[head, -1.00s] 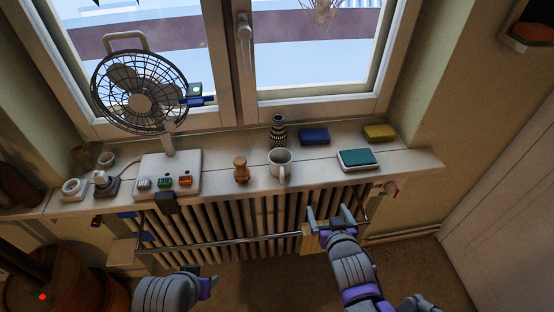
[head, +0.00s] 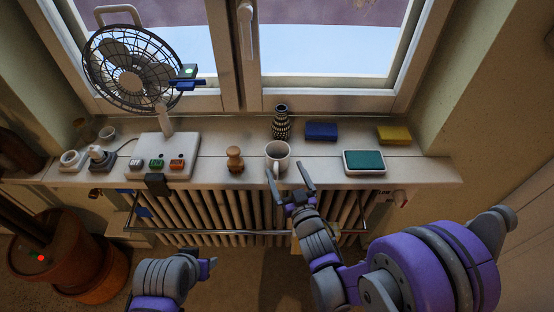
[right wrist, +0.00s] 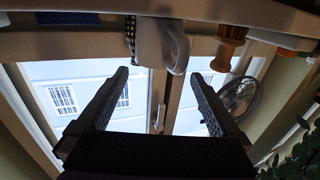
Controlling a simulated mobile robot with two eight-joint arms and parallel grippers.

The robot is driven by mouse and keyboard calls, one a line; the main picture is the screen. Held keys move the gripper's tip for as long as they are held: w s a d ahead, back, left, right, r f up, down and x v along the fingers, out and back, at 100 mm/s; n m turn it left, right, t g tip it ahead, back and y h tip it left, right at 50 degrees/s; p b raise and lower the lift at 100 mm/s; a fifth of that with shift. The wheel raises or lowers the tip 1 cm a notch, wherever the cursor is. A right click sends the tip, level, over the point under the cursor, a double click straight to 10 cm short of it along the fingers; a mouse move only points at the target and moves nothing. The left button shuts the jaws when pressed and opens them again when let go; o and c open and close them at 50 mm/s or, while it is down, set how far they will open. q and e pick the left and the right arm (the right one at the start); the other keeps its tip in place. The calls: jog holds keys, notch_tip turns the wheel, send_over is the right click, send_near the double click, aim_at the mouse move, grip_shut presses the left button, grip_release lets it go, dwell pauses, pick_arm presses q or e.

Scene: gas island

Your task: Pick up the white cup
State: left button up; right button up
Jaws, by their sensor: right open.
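The white cup (head: 283,154) stands upright on the windowsill, its handle toward the front edge in the head view. My right gripper (head: 290,180) is open and empty, just in front of the cup, with its fingers pointing at it. The right wrist view, which is upside down, shows the cup (right wrist: 153,42) and its handle beyond the gap between the open fingers (right wrist: 158,82), not between them. My left gripper (head: 207,267) is low in front of the radiator; its fingers are too hidden to read.
A wooden figure (head: 235,160) stands left of the cup and a patterned vase (head: 281,122) behind it. A teal-topped box (head: 364,162) lies to the right. A fan (head: 131,70) stands at the left. A metal rail (head: 230,232) runs before the radiator.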

aim_at(281, 160)
jog(key=x, duration=0.2)
jog(key=p+x, duration=0.1)
jog(key=x, duration=0.4)
jog(key=shift+w+f, duration=0.3)
jog(key=shift+w, duration=0.1)
jog(key=shift+d, duration=0.1)
jog(key=shift+s, duration=0.1)
jog(key=c, duration=1.3)
jog(key=shift+o, duration=0.2)
